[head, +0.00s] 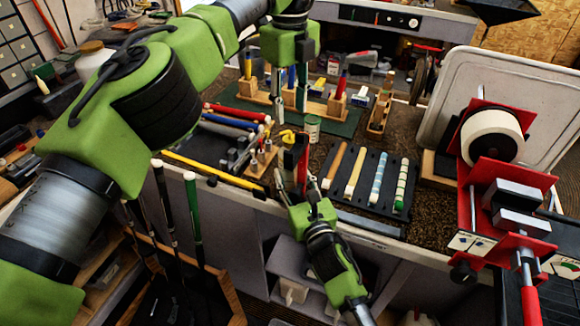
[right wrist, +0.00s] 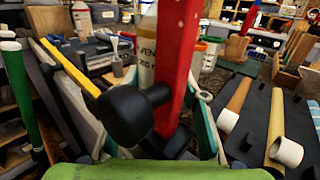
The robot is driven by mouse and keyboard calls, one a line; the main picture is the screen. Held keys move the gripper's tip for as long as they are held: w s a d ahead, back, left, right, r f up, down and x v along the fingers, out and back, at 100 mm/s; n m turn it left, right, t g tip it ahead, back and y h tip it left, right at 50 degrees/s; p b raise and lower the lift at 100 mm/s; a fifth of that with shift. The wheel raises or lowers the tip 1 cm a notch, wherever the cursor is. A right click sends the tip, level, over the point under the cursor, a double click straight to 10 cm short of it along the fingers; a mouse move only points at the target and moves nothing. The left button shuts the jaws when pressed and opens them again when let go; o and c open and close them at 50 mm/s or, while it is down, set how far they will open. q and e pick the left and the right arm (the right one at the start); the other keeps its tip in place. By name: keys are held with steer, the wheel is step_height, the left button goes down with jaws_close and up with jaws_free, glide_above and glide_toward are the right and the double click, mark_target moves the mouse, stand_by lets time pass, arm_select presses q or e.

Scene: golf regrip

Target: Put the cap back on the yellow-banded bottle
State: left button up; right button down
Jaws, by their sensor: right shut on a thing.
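The yellow-banded bottle (right wrist: 147,50) stands near the bench front; in the right wrist view its pale body, yellow band and dark lettering show beside a red upright piece (right wrist: 178,60). A yellow top (head: 288,136) shows there in the head view. Its opening and any loose cap cannot be made out. My right gripper (head: 294,180) comes from the front, its fingers around the red piece and at the bottle; the contact is partly hidden. A black knob (right wrist: 128,113) covers part of it. My left gripper (head: 290,100) points down above the bench behind the bottle, fingers apart, nothing seen between.
A dark tray (head: 375,180) with several grips lies to the right. A small tin (head: 312,128) stands behind the bottle. A wooden tool rack (head: 315,105) is at the back. A red vise (head: 515,190) stands far right. Club shafts (head: 192,205) lean at the left.

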mark_target(290, 138)
arm_select(q)
steer(key=shift+n, duration=0.3)
step_height(290, 138, down, 8)
steer(key=shift+f, duration=0.1)
stand_by(0.6)
